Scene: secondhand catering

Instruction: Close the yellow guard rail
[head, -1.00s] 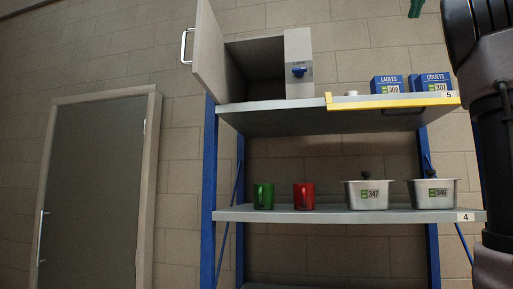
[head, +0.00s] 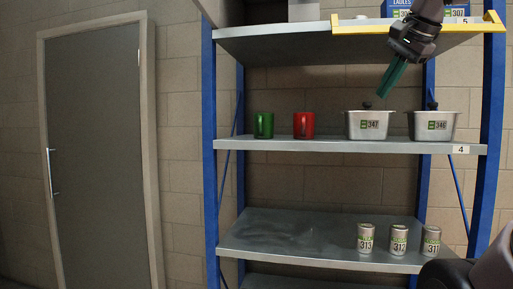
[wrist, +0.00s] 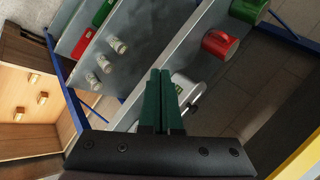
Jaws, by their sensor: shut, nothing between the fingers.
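The yellow guard rail (head: 354,27) runs along the front edge of the top shelf in the head view, with short upturned ends. My wrist covers part of its middle. A yellow strip (wrist: 301,160), likely the same rail, shows in the lower right corner of the wrist view. My gripper (head: 385,92) is shut and empty, its green fingers pointing down in front of the middle shelf, below the rail and near the pot marked 347. The shut fingers also show in the wrist view (wrist: 161,75). I cannot tell whether they touch anything.
The middle shelf (head: 340,146) holds a green mug (head: 263,125), a red mug (head: 303,126), pot 347 (head: 369,125) and pot 346 (head: 434,126). Cans (head: 398,240) stand on the lower shelf, whose left part is clear. A grey door (head: 95,150) is at left.

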